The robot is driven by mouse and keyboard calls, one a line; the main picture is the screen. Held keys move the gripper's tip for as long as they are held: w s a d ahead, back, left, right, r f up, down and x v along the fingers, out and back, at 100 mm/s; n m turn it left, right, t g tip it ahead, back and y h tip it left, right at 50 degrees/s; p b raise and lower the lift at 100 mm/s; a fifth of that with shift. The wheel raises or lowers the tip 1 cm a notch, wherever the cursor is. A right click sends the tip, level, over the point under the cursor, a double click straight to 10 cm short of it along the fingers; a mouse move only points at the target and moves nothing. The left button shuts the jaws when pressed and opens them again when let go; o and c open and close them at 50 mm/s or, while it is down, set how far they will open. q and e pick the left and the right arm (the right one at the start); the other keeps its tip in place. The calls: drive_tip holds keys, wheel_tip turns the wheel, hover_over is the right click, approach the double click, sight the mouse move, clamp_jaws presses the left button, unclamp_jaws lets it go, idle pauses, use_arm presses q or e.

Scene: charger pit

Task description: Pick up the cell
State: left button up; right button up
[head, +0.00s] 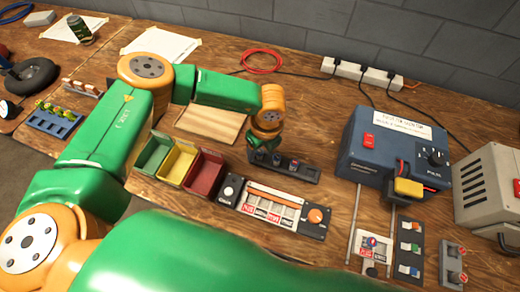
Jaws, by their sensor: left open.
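A dark rack (306,175) lies in the middle of the table. Small cell-like pieces, one of them a red-topped piece (293,165), stand in it. My left gripper (264,149) points down over the left end of this rack. It is small in the picture, and its jaws are open. It hides part of the rack's left end, and I cannot tell whether a cell stands between its fingers. My right gripper is out of view.
Green, yellow and red bins (203,174) stand left of the rack. A black panel with an orange button (315,215) lies in front of it. A blue power box (372,146) stands to the right. A wooden board (208,124) lies behind the bins.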

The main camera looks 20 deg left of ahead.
use_arm(q)
drive_tip(key=shift+w+a+f, duration=0.1)
drive_tip(key=shift+w+f, duration=0.15)
drive_tip(key=shift+f, duration=0.4)
drive_tip(key=shift+r, duration=0.1)
clamp_jaws()
